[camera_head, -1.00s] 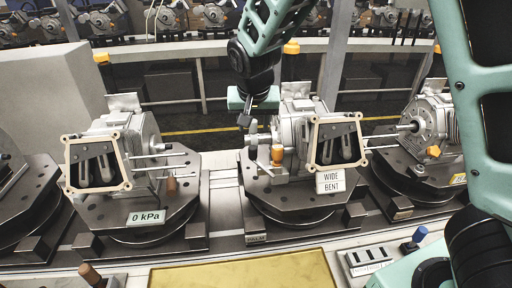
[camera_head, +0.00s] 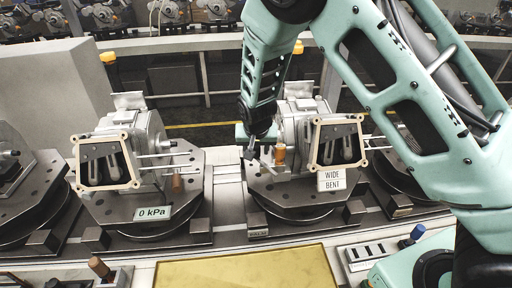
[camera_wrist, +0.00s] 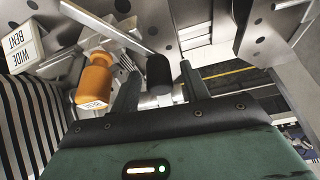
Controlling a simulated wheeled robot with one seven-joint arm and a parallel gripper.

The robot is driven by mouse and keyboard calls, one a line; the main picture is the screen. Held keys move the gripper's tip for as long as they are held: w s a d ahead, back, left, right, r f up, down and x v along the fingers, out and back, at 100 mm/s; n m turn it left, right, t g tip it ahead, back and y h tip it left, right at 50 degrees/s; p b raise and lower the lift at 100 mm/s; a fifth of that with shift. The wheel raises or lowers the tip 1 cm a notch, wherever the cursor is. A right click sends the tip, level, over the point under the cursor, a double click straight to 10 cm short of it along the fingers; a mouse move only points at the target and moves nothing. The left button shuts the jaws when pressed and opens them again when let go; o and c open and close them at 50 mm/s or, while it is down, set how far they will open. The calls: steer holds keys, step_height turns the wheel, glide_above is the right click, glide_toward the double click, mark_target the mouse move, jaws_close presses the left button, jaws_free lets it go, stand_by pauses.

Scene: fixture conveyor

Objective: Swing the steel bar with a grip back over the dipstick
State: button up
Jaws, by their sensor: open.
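The steel bar (camera_wrist: 108,27) is a flat strip ending in a black grip (camera_wrist: 158,69) in the wrist view. My gripper (camera_wrist: 160,80) is open, with the black grip in the gap between its two fingertips; I cannot tell if either finger touches it. An orange handle (camera_wrist: 95,78) with a small tag, apparently the dipstick, stands left of my left finger. The bar runs past above it in the picture. In the head view my gripper (camera_head: 249,152) is low beside the orange handle (camera_head: 279,154), left of the engine; the bar is hard to make out there.
The engine (camera_head: 298,125) with a "WIDE BENT" sign (camera_head: 331,181) sits on a round-based fixture close to my gripper. Another engine with a "0 kPa" sign (camera_head: 152,213) stands left. A yellow plate (camera_head: 240,270) lies in front. A railing runs behind.

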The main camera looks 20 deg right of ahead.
steer(key=c, duration=1)
steer(key=shift+a+b, duration=0.1)
steer(key=shift+b, duration=0.25)
steer(key=n+b, duration=0.1)
steer(key=n+y+b, duration=0.1)
steer(key=n+b, duration=0.1)
steer(key=shift+s+a+f, duration=0.15)
steer(key=shift+s+a, duration=0.05)
steer(key=shift+a, duration=0.15)
steer(key=shift+s+a+r+n+g+y+b, duration=0.2)
steer(key=shift+s+n+y, duration=0.3)
steer(key=shift+n, duration=1)
steer(key=shift+s+a+f+n+g+y+b, duration=0.1)
steer(key=shift+s+a+n+g+y, duration=0.4)
steer(key=shift+n, duration=1)
steer(key=shift+s+a+r+n+t+y+b, duration=0.15)
steer(key=shift+n+y, duration=0.55)
steer(key=shift+n, duration=0.8)
steer(key=shift+s+f, duration=0.1)
steer(key=shift+s, duration=0.05)
